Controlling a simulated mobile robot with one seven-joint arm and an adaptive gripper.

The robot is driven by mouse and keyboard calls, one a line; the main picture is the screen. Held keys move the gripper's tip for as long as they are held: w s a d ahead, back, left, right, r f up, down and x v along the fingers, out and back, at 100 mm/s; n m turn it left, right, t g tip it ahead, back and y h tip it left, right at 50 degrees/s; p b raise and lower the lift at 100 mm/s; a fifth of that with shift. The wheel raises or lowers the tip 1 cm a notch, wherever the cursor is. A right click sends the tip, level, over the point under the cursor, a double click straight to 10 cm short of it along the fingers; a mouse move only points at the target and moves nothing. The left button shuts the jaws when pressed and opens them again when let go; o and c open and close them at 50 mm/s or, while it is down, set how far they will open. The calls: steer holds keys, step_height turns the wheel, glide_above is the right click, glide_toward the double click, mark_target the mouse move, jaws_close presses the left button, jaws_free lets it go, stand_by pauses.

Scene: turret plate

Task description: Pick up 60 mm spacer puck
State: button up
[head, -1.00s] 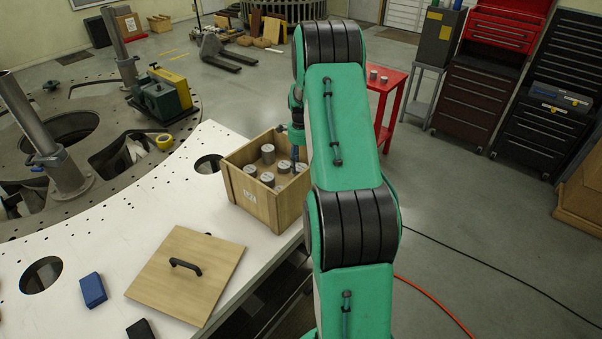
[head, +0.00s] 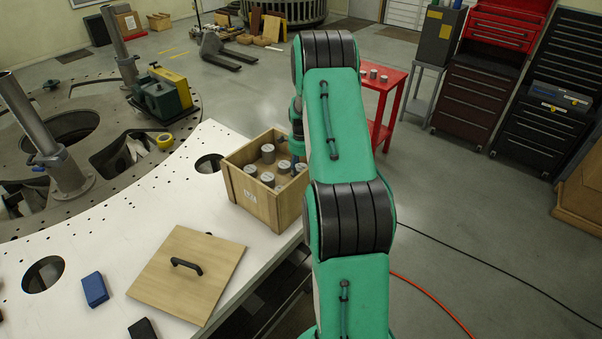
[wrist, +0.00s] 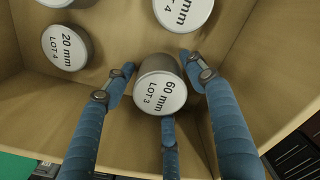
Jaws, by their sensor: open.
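The 60 mm spacer puck (wrist: 161,88) is a grey cylinder with a white top label reading "60 mm LOT 3". It stands inside a wooden crate (head: 249,193), near one wall. My gripper (wrist: 160,83) is open, with three blue fingers spread around the puck: one left, one right and one at the lower side. The lower finger's tip shows at the puck's lower edge; whether it touches cannot be told. In the head view my arm hides most of the gripper and part of the crate.
A puck marked "20 mm LOT 4" (wrist: 66,47) stands to the left in the crate, and another (wrist: 183,12) is close above. The crate walls are near the fingers. A wooden lid (head: 187,274) with a black handle and a blue block (head: 94,289) lie on the white plate.

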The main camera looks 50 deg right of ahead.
mark_target(301, 167)
steer(key=shift+c, duration=0.3)
steer(key=c, duration=1.3)
steer(key=shift+r, duration=0.15)
step_height(301, 167, up, 18)
steer(key=shift+f+b, duration=0.1)
steer(key=shift+b, duration=1.05)
